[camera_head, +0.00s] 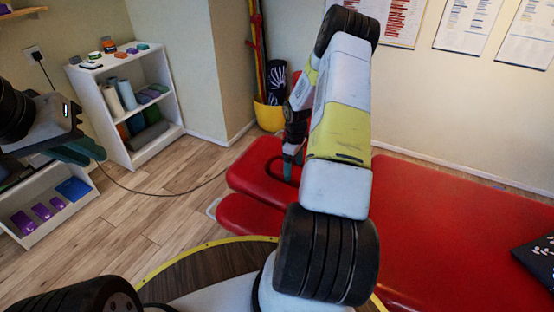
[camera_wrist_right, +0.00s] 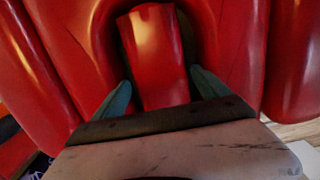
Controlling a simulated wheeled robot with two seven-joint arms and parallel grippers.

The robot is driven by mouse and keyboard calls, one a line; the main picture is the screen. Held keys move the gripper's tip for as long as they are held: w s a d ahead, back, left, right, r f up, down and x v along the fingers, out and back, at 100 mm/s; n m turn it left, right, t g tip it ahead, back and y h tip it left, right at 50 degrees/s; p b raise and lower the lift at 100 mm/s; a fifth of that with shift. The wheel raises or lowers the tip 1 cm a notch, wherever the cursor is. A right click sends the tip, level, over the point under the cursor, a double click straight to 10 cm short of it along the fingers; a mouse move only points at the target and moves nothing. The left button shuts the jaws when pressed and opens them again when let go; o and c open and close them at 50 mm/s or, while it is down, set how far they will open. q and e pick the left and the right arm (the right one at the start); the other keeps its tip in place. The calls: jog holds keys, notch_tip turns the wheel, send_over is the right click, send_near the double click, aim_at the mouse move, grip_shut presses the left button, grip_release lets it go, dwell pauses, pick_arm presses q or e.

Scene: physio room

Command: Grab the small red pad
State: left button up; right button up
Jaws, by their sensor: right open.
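A small red pad (camera_wrist_right: 157,45) shows in the right wrist view, standing out from the dark opening in the red couch's padding. My right gripper (camera_wrist_right: 162,92) is open, with one teal finger on each side of the pad's near end. I cannot tell whether either finger touches it. In the head view my right gripper (camera_head: 291,167) is over the headrest of the red couch (camera_head: 440,220), and my arm hides much of that area. My left gripper (camera_head: 85,151) is at the left, away from the couch; its finger gap is unclear.
A white shelf (camera_head: 112,155) with rolled towels and blocks stands at the back left. A lower white shelf (camera_head: 42,228) holds purple items and a blue one. A yellow bucket (camera_head: 268,117) stands behind the couch. A dark item (camera_head: 538,258) lies on the couch at right.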

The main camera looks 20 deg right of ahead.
aim_at(294, 170)
notch_tip(294, 170, down, 3)
jog(key=c, duration=1.3)
